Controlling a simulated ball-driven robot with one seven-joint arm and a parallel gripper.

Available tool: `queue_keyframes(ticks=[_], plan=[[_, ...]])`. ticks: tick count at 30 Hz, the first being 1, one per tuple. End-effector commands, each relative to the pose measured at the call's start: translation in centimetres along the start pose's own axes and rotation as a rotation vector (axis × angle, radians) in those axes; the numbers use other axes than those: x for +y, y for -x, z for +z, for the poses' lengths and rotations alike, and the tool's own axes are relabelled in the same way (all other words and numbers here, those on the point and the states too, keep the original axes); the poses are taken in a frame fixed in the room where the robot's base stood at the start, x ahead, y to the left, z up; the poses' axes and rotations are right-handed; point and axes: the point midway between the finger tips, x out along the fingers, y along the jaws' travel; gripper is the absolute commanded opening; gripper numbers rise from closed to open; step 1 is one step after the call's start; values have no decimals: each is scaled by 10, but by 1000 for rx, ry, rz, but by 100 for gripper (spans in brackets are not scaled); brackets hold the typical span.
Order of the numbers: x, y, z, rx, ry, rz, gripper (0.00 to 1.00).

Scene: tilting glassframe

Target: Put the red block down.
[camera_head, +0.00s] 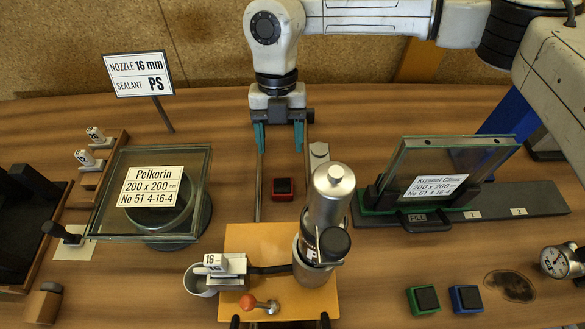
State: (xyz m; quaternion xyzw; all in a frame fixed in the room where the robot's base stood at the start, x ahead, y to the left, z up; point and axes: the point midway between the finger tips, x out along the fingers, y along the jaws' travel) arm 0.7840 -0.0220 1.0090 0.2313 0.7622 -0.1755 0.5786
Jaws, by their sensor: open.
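The red block (283,189), with a black top, rests on the wooden table near the middle of the view. My gripper (279,138) points down above and behind it in the picture. Its two teal fingers are spread apart, with nothing seen between them. The red block is apart from the fingers. How high the fingertips are above the table is hard to tell from this one view.
An orange stand (262,240) with a metal canister (330,200) is in front. A round-based glass unit (185,160) stands left, and an upright glass unit (425,160) right. Green (423,300) and blue (466,298) blocks sit front right. Table between red block and right unit is narrow.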

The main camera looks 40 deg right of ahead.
Motion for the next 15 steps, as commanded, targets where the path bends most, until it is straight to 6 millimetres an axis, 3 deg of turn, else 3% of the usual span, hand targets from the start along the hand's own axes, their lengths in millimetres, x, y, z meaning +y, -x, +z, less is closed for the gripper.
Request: queue_keyframes(ticks=[15], plan=[[0, -55, -1, 1, 0, 1, 64]])
